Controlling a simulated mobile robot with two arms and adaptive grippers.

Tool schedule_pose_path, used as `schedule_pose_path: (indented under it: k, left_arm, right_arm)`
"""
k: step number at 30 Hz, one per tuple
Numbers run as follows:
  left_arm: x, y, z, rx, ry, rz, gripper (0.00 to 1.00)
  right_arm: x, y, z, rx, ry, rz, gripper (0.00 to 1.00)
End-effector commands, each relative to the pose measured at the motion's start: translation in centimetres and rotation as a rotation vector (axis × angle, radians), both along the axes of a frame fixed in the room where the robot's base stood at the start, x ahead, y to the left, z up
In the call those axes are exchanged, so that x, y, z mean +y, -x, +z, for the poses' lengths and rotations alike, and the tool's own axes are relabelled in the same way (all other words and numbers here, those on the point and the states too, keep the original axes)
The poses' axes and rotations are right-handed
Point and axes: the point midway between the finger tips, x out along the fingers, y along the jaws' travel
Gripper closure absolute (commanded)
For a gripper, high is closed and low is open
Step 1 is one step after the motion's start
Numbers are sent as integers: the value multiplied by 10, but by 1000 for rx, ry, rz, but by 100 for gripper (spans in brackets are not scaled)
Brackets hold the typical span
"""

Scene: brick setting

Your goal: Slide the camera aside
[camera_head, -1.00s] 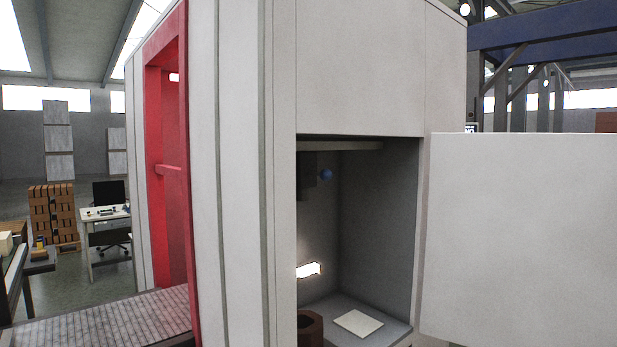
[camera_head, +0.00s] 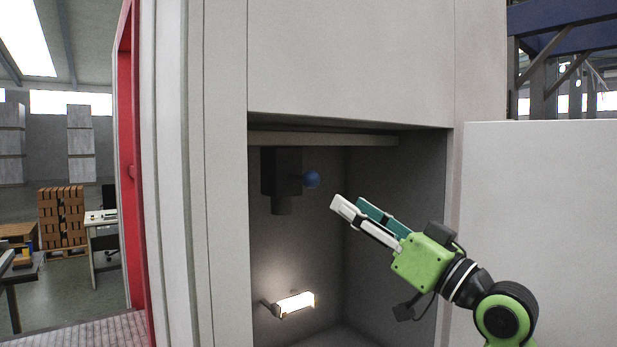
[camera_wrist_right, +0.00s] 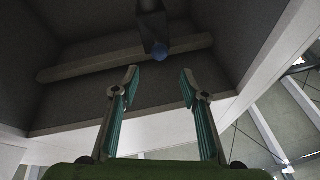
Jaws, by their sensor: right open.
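The camera (camera_head: 282,174) is a dark box with a lens barrel below it, inside the open cabinet, under a pale horizontal rail (camera_head: 320,139). A blue ball-shaped knob (camera_head: 312,179) sticks out on its right side. My right gripper (camera_head: 346,205) is open and empty, to the right of and a little below the knob, apart from it in the head view. In the right wrist view my fingers (camera_wrist_right: 159,78) are spread, with the blue knob (camera_wrist_right: 161,51) beyond them between the tips and the dark camera (camera_wrist_right: 153,22) above it. My left gripper is not in view.
A lit lamp (camera_head: 294,304) is fixed low in the cabinet. The open door (camera_head: 540,220) stands at the right, behind my right arm. The cabinet wall (camera_head: 222,180) bounds the opening at the left. The space below the camera looks clear.

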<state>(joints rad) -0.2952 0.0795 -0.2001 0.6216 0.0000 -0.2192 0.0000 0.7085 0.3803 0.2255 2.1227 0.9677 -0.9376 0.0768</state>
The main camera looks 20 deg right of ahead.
Motion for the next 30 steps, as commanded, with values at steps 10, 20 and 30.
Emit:
schedule_pose_path:
  k: [10,20,30]
  left_arm:
    - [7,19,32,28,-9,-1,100]
    - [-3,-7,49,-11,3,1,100]
    - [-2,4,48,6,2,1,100]
  right_arm:
    - [32,-61,32,4,-4,4,59]
    - [50,-99,46,3,-1,2,59]
    - [51,-103,45,2,0,0,59]
